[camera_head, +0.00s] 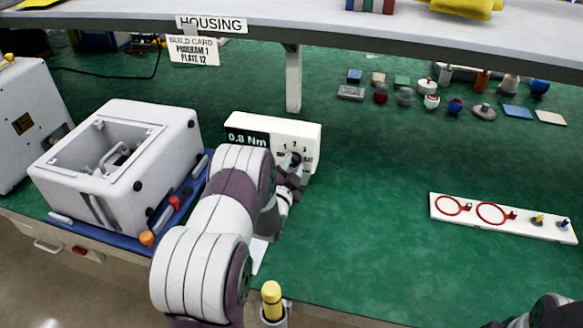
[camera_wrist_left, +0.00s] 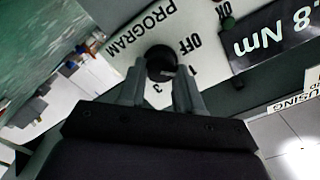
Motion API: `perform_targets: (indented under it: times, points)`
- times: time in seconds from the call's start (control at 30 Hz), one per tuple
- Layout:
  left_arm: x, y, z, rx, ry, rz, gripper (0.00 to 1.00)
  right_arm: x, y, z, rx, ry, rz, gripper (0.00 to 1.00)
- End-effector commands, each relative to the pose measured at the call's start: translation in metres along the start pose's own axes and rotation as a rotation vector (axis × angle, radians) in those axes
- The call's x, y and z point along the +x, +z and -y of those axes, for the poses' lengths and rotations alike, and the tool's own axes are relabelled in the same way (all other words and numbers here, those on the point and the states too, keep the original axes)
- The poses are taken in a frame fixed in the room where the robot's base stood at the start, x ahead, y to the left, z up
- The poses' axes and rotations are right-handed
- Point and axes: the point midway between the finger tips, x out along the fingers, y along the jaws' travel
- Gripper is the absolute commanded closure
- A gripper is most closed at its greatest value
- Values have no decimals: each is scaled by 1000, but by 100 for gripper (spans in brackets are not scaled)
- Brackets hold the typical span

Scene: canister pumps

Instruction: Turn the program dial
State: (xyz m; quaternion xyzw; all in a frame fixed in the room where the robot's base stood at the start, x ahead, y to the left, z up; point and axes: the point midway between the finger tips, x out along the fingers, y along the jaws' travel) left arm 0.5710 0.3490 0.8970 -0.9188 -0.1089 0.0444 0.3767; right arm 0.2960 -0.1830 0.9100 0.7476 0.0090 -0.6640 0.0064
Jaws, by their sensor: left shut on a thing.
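The white control box (camera_head: 310,132) has a dark display reading 0.8 Nm (camera_head: 247,138). Its black program dial (camera_wrist_left: 160,62) is on the white face, with OFF, 1 and 3 printed around it and PROGRAM beside it. My left gripper (camera_wrist_left: 158,80) is shut on the dial, a finger on each side. In the head view my left gripper (camera_head: 290,168) is in front of the box's right part and hides most of the dial. A small pale mark shows on the dial's lower edge; which number it points to is unclear. My right gripper is out of view.
The build card (camera_head: 194,50) reads PROGRAM 1, PLATE 12. A white housing (camera_head: 150,190) stands on a blue tray (camera_head: 125,240) at left. Several small parts (camera_head: 431,101) lie at the back right. A white strip with red rings (camera_head: 503,217) lies at right. The green bench between is clear.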

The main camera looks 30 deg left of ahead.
Motion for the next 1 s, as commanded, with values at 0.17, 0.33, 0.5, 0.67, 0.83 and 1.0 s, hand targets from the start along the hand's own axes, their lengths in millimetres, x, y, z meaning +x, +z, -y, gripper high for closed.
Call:
perform_targets:
  times: [0.17,0.33,0.5,0.67,0.83,1.0]
  points:
    - [-1,1,-1,9,3,3,96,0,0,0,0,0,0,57]
    - [-1,1,-1,8,3,3,96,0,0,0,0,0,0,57]
    - [-1,1,-1,8,2,3,40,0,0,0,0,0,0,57]
    - [0,1,0,8,1,2,40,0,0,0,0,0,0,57]
    - [-4,1,0,7,1,2,40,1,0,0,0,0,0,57]
    - [-38,1,0,7,1,3,40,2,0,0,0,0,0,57]
